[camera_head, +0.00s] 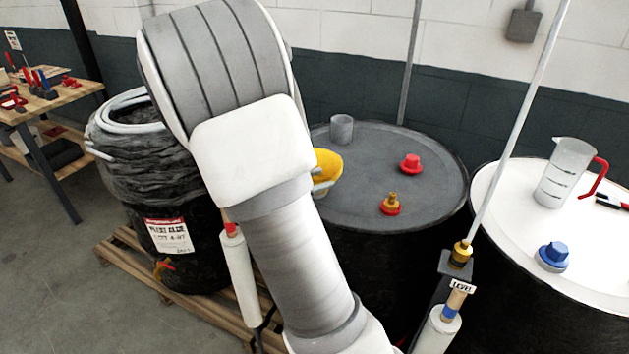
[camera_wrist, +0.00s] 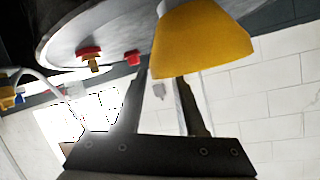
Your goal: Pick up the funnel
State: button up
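The yellow funnel (camera_head: 328,168) is at the left edge of the dark drum lid (camera_head: 340,205) in the head view, partly hidden behind my arm. In the wrist view the funnel (camera_wrist: 203,48) is large and close, just beyond the fingertips, with its wide yellow body towards my gripper (camera_wrist: 162,78). The fingers are apart with a gap between them, and nothing is clearly held. The funnel overlaps the right fingertip in that picture, so I cannot tell whether they touch. My gripper is hidden behind my arm in the head view.
A grey cup (camera_head: 341,129), a red cap (camera_head: 410,163) and a brass-and-red fitting (camera_head: 390,204) stand on the same lid. A wrapped black drum (camera_head: 150,150) is at left. A thin pole (camera_head: 520,120) rises in front.

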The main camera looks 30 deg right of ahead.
aim_at(331, 176)
jog(key=x, duration=0.4)
jog(key=shift+s+d+r, duration=0.1)
jog(key=shift+s+d, duration=0.1)
jog(key=shift+s, duration=0.05)
grip_shut()
